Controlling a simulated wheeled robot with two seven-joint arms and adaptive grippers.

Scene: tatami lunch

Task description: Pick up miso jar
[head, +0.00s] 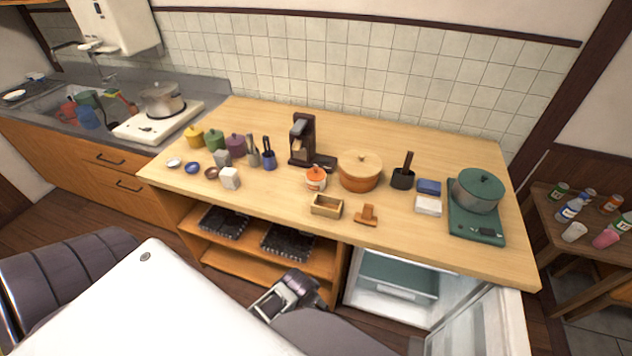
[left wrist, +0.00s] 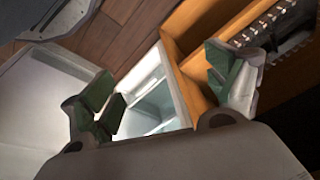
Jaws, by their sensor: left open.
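The miso jar seems to be the small orange-red jar (head: 316,178) with a pale label and light lid. It stands upright on the wooden counter (head: 400,225), left of a large orange pot. My left gripper (head: 288,294) is low in front of the counter, below its top and well apart from the jar. In the left wrist view the left gripper (left wrist: 165,95) is open, its green-padded fingers spread with nothing between them. The jar is not in that view. My right gripper is not in view.
The orange pot (head: 359,172) stands close right of the jar, and a dark coffee machine (head: 302,140) behind left. A wooden box (head: 327,206) and brown holder (head: 366,215) lie in front. Below are shelves with black trays (head: 287,241) and an open fridge (head: 395,278).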

